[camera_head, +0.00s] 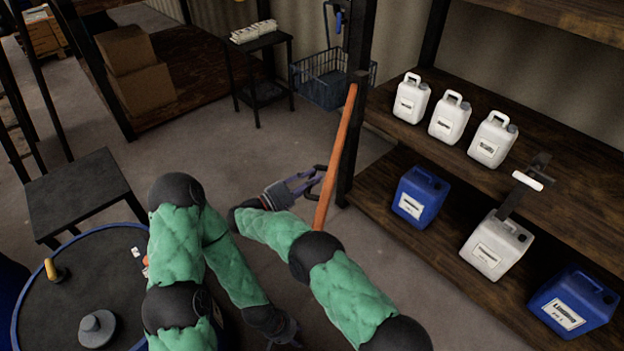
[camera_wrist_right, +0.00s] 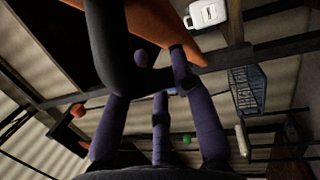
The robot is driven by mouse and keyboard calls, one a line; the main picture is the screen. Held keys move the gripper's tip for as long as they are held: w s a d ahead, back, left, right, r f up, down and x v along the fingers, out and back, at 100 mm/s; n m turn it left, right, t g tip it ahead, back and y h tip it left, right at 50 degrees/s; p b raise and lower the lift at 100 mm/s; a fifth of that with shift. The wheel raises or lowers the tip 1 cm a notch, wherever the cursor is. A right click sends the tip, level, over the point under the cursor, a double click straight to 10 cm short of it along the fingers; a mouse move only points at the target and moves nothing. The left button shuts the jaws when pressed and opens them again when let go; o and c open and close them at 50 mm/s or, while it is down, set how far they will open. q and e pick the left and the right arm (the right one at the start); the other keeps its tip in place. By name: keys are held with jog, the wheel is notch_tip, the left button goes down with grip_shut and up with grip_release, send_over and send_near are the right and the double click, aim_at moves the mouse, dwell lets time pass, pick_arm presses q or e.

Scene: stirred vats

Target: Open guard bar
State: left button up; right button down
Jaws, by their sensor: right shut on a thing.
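The guard bar (camera_head: 338,150) is a long orange bar beside the dark shelf post, rising steeply with its upper end near the post. A black handle (camera_head: 323,168) sticks out from its left side. My right gripper (camera_head: 314,180) is shut on this handle. In the right wrist view, the purple-grey fingers (camera_wrist_right: 160,75) close around the dark handle (camera_wrist_right: 112,50), with the orange bar (camera_wrist_right: 205,22) just behind. My left gripper (camera_head: 288,338) is low at the bottom edge, away from the bar; its fingers are too dark to read.
Wooden shelves (camera_head: 545,115) on the right hold white jugs (camera_head: 450,120) and blue jugs (camera_head: 420,197). A round dark vat lid (camera_head: 60,290) lies lower left, near a black stand (camera_head: 72,192). A blue basket (camera_head: 325,80) stands behind the bar. Floor is clear left of the bar.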

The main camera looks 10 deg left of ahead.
jog(key=shift+f, duration=0.1)
jog(key=c, duration=1)
grip_release()
jog(key=shift+d, duration=0.1)
